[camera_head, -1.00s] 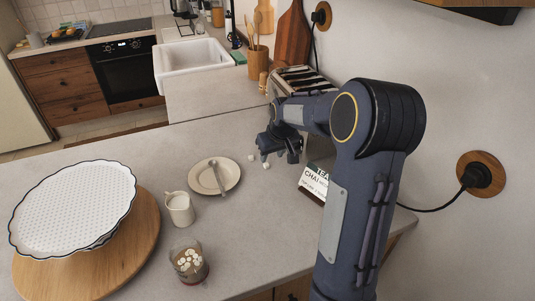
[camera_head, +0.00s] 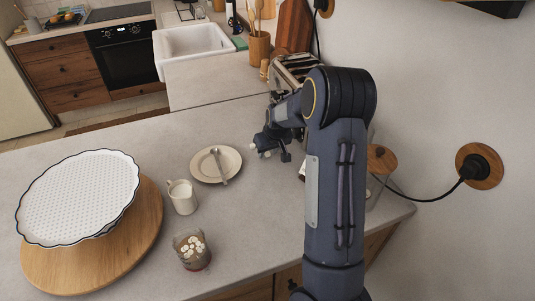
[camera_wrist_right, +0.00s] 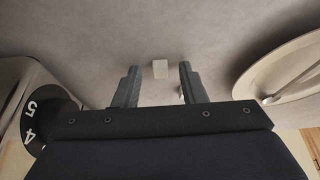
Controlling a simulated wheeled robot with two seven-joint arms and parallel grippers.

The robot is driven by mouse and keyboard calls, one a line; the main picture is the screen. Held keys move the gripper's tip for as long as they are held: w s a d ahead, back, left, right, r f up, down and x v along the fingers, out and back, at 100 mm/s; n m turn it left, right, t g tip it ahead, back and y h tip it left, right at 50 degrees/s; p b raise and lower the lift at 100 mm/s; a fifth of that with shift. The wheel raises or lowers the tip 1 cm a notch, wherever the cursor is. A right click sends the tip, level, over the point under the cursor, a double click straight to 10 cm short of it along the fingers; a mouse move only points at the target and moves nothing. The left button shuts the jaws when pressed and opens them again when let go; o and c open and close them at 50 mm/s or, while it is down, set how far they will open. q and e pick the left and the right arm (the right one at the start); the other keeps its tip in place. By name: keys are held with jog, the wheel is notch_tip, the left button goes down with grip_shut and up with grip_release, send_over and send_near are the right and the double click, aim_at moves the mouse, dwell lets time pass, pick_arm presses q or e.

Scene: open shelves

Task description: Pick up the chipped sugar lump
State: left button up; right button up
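Two small white sugar lumps lie on the grey counter by my right gripper. In the head view one lump (camera_head: 253,146) is left of the gripper and another (camera_head: 267,154) is at its fingers. My right gripper (camera_head: 275,151) is low over the counter, right of the plate. In the right wrist view my right gripper (camera_wrist_right: 159,80) is open and empty, with a pale block-shaped lump (camera_wrist_right: 160,68) in line with the gap, near the fingertips. A smaller white piece (camera_wrist_right: 181,91) shows beside the right finger. I cannot tell which lump is chipped. My left gripper is out of view.
A plate with a spoon (camera_head: 216,165) is close left of my gripper. A toaster (camera_head: 296,70) stands behind my arm; its numbered dial (camera_wrist_right: 38,125) shows in the wrist view. A cream jug (camera_head: 183,197), a glass of white lumps (camera_head: 192,250) and a cake stand (camera_head: 80,195) are farther left.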

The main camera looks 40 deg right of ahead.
aim_at(269, 157)
jog(key=c, duration=0.6)
jog(key=shift+r, duration=0.15)
jog(key=shift+r, duration=0.3)
notch_tip(269, 157, up, 2)
jog(key=shift+r, duration=0.1)
jog(key=s+a+r+b, duration=0.1)
jog(key=s+a+r, duration=0.3)
jog(key=a+r, duration=0.1)
jog(key=s+a+r+b, duration=0.2)
jog(key=s+a+r, duration=0.3)
jog(key=shift+s+a, duration=0.2)
jog(key=shift+w+a, duration=0.1)
